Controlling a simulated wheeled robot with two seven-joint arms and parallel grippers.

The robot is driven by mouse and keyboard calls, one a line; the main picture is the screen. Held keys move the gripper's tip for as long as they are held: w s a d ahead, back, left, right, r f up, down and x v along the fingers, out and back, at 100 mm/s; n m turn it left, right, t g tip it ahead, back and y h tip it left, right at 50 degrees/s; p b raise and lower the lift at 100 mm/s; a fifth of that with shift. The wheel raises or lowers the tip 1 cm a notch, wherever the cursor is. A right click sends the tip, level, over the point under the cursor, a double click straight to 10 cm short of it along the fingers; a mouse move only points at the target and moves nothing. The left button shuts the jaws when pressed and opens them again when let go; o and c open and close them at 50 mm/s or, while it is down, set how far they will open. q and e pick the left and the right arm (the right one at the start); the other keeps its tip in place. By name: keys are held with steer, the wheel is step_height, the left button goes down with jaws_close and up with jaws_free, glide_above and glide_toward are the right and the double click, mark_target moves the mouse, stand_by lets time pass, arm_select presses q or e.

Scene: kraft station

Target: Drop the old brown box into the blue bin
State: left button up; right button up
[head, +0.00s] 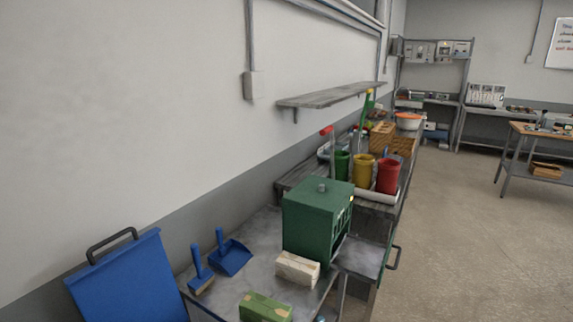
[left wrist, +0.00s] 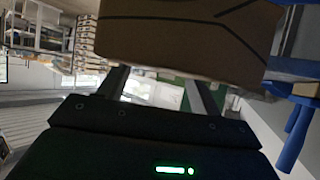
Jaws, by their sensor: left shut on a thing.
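The brown box (left wrist: 185,38) fills the upper middle of the left wrist view, with dark lines on its cardboard face. My left gripper (left wrist: 158,85) is shut on it, and its two fingers run up to the box's lower edge. The fingertips are hidden by the box. In the head view neither gripper nor the brown box shows. The blue bin (head: 128,280) with a dark handle stands at the lower left of the head view, cut off by the frame. Its inside is not visible. My right gripper is not in view.
A metal bench holds a blue brush (head: 199,268), a blue dustpan (head: 232,257), a green cabinet (head: 316,222), a pale carton (head: 297,268) and a green carton (head: 265,307). Yellow, red and green cups stand behind. The floor (head: 460,230) at right is clear.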

arm_select(q)
step_height(320, 180, down, 4)
steer(key=b, duration=0.2)
steer(key=shift+r+b, duration=0.15)
steer(key=shift+b, duration=0.2)
steer(key=shift+f+b, duration=0.45)
steer(key=shift+f, duration=0.1)
steer(key=shift+a, duration=0.1)
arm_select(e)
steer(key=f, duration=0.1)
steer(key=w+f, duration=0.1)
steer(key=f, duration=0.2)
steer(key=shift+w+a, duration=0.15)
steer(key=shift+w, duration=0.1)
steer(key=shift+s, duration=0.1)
arm_select(q)
steer(key=o, duration=1.2)
steer(key=shift+c, duration=0.2)
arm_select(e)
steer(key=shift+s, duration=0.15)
arm_select(q)
steer(key=shift+s, duration=0.1)
